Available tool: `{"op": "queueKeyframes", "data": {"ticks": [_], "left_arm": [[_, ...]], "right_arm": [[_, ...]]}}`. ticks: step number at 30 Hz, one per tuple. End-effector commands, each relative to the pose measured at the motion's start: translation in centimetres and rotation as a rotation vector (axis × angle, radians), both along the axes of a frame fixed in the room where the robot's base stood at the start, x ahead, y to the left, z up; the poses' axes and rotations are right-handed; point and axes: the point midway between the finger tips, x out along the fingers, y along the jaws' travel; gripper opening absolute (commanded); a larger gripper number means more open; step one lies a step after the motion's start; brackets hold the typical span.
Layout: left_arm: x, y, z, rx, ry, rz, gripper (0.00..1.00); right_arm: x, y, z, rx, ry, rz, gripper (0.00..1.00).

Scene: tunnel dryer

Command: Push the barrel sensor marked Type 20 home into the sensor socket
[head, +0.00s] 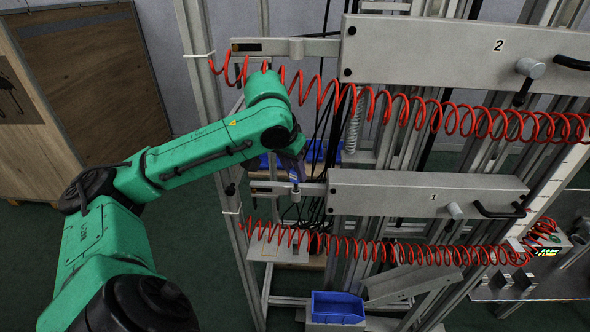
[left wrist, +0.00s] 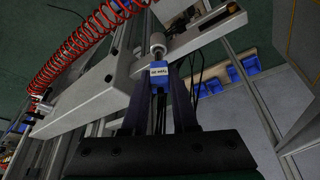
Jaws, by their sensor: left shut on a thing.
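The barrel sensor (left wrist: 159,78) shows in the left wrist view as a blue body with a white label; the label is upside down and too small to read surely. My left gripper (left wrist: 158,88) is shut on it, one dark finger on each side. A pale round fitting (left wrist: 157,42), seemingly the sensor socket, is on the grey bar just beyond the sensor, in line with it. I cannot tell whether the sensor's tip is inside it. My right gripper is not in view.
Panel 1 (head: 400,194) and panel 2 (head: 420,52) have handles and knobs. Red coiled hoses (head: 430,110) hang along both. Dark cables hang behind the gripper. A blue bin (head: 337,307) stands low in front. A wooden cabinet (head: 95,80) stands at the left.

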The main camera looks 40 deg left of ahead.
Motion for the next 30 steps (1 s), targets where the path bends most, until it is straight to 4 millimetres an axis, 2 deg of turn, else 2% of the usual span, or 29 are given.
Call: {"op": "queueKeyframes", "data": {"ticks": [30], "left_arm": [[0.0,0.0,-2.7,0.001,0.000,0.000,0.00]], "right_arm": [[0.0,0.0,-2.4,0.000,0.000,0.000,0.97]]}}
